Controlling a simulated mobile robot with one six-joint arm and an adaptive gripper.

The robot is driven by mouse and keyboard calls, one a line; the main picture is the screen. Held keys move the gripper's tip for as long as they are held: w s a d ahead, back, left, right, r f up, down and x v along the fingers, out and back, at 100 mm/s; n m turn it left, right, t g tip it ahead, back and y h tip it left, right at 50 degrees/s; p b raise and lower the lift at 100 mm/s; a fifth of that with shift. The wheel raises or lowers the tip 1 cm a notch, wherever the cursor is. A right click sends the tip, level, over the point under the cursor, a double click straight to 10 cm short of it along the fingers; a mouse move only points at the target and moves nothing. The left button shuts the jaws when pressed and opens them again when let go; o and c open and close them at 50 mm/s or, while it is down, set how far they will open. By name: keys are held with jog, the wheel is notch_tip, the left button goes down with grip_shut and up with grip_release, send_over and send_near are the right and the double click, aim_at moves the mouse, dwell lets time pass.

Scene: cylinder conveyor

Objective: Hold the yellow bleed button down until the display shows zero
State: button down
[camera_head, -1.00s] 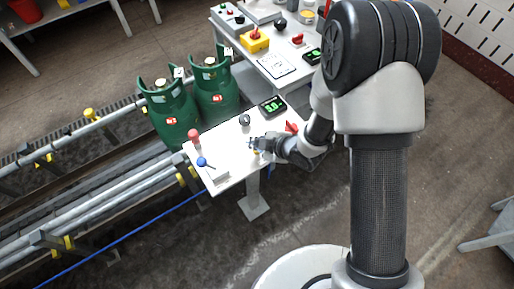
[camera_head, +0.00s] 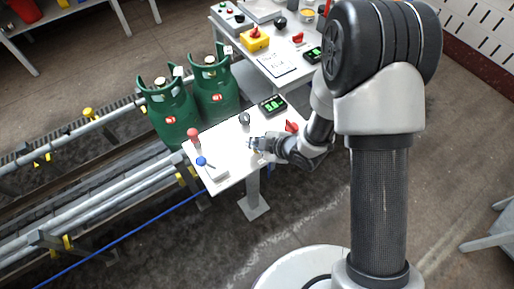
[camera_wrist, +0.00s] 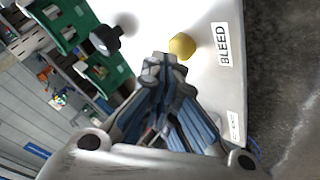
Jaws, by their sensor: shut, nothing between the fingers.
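The yellow bleed button (camera_wrist: 182,45) is a round knob on the white panel (camera_wrist: 207,82), beside a label reading BLEED. In the wrist view my gripper (camera_wrist: 163,68) is shut and empty, its tips overlapping the button's lower left edge; I cannot tell if they touch it. In the head view my gripper (camera_head: 254,144) is low over the panel, and I cannot make out the button there. The display (camera_head: 272,105) is a dark box at the panel's far edge with lit green digits, too small to read surely.
A black knob (camera_head: 244,119), a red button (camera_head: 193,134), a blue-topped lever (camera_head: 201,161) and a red handle (camera_head: 292,126) stand on the same panel. Green gas cylinders (camera_head: 172,110) are close behind it. A second table (camera_head: 262,58) with controls is farther back.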

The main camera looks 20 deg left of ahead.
jog(key=shift+f+b, duration=0.5)
jog(key=shift+f, duration=0.05)
dwell(0.7)
dwell(2.8)
jog(key=shift+r+p, duration=0.65)
jog(key=shift+r, duration=0.25)
notch_tip(320, 180, up, 5)
jog(key=p, duration=0.4)
jog(key=shift+r, duration=0.1)
